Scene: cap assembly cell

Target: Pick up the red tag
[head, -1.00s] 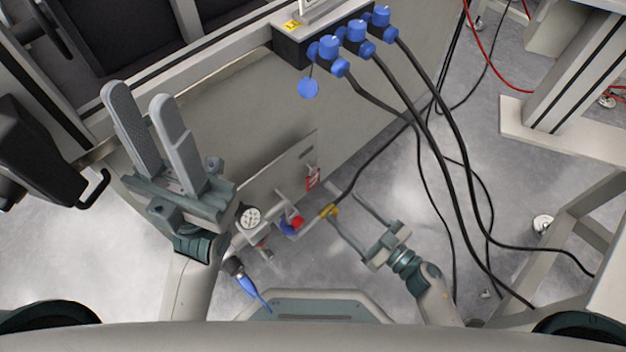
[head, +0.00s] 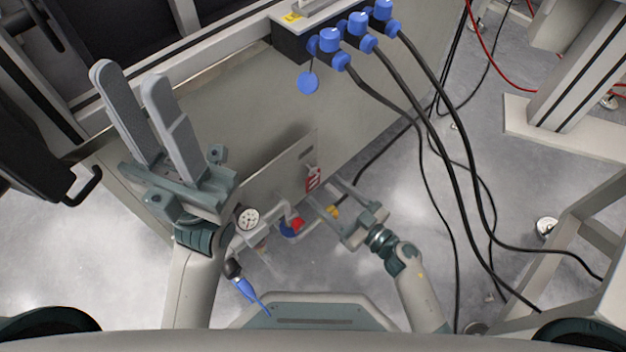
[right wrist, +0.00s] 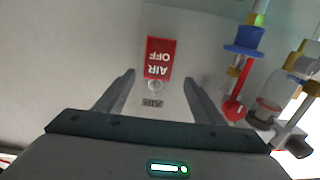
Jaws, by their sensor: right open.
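The red tag (head: 313,179) hangs flat against the grey panel, near its right edge, in the head view. My left gripper (head: 127,77) is open and empty, well up and left of the tag.
A gauge (head: 248,219), pipework and a red-and-blue valve (head: 291,226) are left of my right gripper. A red handle (right wrist: 235,100) stands right of the fingers in the wrist view. Black cables (head: 425,130) hang from blue connectors to the right.

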